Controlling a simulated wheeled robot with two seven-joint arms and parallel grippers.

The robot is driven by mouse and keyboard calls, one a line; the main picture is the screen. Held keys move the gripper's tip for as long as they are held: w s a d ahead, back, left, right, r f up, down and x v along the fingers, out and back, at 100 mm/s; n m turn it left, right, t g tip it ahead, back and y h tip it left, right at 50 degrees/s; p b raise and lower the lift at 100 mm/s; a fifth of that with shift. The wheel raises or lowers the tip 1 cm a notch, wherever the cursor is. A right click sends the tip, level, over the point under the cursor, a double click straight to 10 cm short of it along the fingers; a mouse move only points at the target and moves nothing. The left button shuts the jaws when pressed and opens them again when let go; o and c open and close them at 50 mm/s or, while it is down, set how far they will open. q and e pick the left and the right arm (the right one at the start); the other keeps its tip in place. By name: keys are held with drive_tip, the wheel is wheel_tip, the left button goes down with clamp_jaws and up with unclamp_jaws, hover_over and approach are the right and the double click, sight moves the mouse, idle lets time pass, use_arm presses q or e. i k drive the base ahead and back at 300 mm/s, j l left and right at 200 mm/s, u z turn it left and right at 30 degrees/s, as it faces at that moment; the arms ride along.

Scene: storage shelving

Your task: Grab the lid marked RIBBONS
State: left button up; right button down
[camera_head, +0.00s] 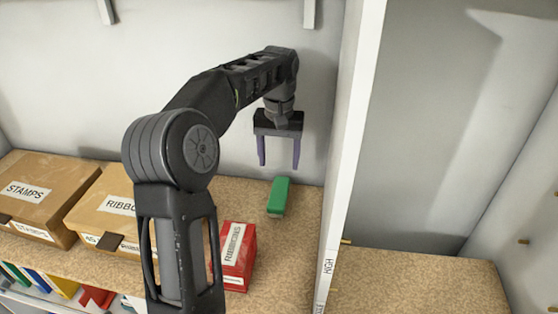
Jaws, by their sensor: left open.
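A cardboard box lid with a white label reading RIBBO (98,222), the rest of the word hidden behind my arm, sits on the left part of the shelf. My left gripper (279,158) hangs fingers down, open and empty, to the right of that lid and apart from it. It is near the back wall, above and behind a green block (279,196). My left arm covers the right side of the lidded box. My right gripper does not show.
A cardboard box marked STAMPS (32,188) stands left of the ribbons box. A red box (240,252) with a sideways label, hard to read, stands near the shelf front. A white upright divider (352,150) closes the bay on the right. Several coloured items are below.

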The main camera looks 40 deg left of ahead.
sight(107, 210)
drive_tip(key=k, duration=1.5)
